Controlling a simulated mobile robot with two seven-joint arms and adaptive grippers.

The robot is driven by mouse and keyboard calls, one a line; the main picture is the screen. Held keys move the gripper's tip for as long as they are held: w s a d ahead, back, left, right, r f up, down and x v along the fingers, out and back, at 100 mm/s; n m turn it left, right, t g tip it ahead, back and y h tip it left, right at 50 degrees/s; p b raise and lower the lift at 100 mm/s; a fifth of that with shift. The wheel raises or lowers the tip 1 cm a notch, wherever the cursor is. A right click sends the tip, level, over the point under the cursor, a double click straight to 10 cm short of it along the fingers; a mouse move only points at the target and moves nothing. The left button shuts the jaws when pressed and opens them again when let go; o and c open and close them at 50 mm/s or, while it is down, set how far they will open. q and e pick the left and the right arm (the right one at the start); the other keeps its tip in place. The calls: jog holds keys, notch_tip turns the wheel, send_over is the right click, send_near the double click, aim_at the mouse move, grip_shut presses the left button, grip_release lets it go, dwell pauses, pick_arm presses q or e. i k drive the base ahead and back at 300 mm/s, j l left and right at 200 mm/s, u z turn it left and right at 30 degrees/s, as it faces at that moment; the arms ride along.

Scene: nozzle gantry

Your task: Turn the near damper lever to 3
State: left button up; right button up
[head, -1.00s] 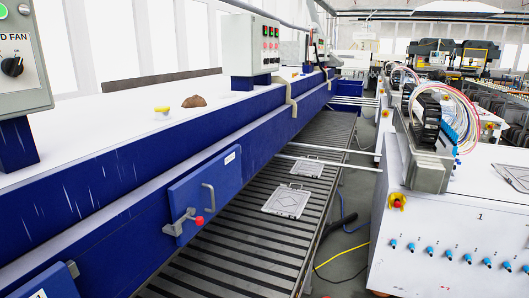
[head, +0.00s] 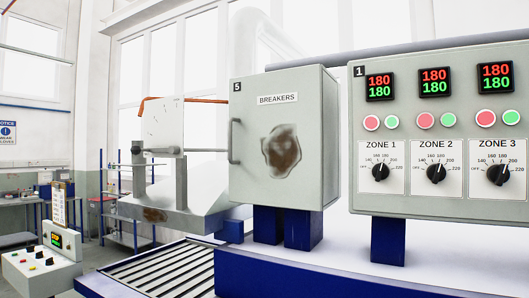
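No damper lever can be made out in the head view. Neither of my grippers is in view. A grey control box marked 1 (head: 450,205) stands at the right, with ZONE 1, ZONE 2 and ZONE 3 knobs and displays reading 180. Left of it is a closed grey cabinet labelled BREAKERS (head: 290,180), marked 5, with a brown stain on its door and a handle on its left edge.
Both boxes stand on blue posts above a blue machine body (head: 330,275). A slatted conveyor (head: 165,273) lies at the lower left. A small control console (head: 45,262) and a workbench (head: 30,200) are at the far left.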

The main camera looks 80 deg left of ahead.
aim_at(136, 150)
jog(key=u, duration=3.4)
